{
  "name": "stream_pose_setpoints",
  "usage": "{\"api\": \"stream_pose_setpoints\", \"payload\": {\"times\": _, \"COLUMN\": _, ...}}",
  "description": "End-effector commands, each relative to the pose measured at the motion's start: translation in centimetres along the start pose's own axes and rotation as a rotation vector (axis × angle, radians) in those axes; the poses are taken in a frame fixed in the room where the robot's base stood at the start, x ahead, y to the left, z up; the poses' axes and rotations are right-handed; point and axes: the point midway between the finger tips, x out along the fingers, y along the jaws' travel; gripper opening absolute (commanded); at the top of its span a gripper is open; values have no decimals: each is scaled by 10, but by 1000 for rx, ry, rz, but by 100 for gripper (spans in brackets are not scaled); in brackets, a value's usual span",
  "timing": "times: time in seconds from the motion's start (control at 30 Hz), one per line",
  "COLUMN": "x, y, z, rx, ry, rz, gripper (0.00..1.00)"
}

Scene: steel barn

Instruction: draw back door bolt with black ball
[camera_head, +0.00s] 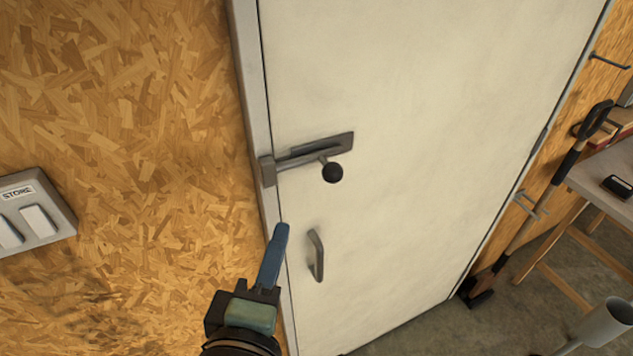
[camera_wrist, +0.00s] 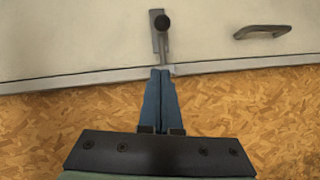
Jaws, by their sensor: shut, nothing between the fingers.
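The door bolt (camera_head: 308,157) is a grey metal bar on a plate on the cream door (camera_head: 420,110), near its left edge. Its left end reaches a keeper on the door frame. The black ball (camera_head: 332,173) is on a short stem below the bar. In the wrist view the bolt (camera_wrist: 160,43) and the ball (camera_wrist: 162,23) are straight ahead of the fingertips. My gripper (camera_head: 281,228) has blue fingers, shut and empty, below the bolt and apart from the ball. In the wrist view the gripper (camera_wrist: 161,72) points at the bolt's frame end; I cannot tell whether they touch.
A grey door handle (camera_head: 316,255) is below the bolt, close to the right of my fingers. A switch box marked STORE (camera_head: 38,211) is on the chipboard wall at left. A shovel (camera_head: 545,195) and a workbench (camera_head: 605,185) stand at right.

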Motion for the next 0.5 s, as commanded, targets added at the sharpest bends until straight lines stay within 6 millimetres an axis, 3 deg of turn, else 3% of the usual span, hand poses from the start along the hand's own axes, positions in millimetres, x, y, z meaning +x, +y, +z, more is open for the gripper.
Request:
{"api": "stream_pose_setpoints", "payload": {"times": 0.37, "x": 26, "y": -3, "z": 1, "rx": 3, "ry": -1, "rz": 6, "gripper": 0}}
{"api": "stream_pose_setpoints", "payload": {"times": 0.5, "x": 53, "y": 4, "z": 0, "rx": 1, "ry": -3, "rz": 0, "gripper": 0}}
